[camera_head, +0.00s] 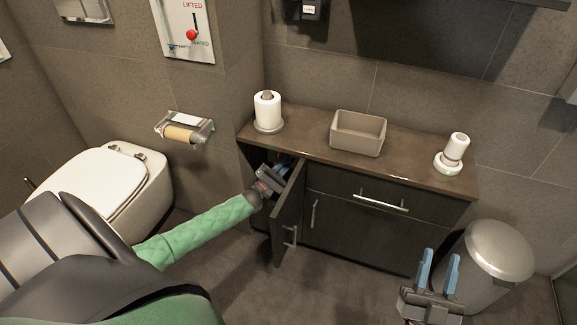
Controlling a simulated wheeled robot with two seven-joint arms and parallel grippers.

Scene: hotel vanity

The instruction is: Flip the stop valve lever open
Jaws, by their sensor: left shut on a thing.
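My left gripper (282,167) reaches into the open left compartment of the dark vanity cabinet (365,229). Its blue fingers are partly hidden in the shadow behind the open door (289,218). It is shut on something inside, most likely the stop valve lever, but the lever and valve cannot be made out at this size. My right gripper (439,270) is open and empty at the lower right, in front of the cabinet and the bin, with its two blue fingers pointing up.
The door stands swung out just right of my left forearm. A paper roll on a holder (267,108), a beige basin (358,133) and a white bottle (455,150) stand on the countertop (305,138). A metal bin (500,255) is at right, a toilet (125,180) at left.

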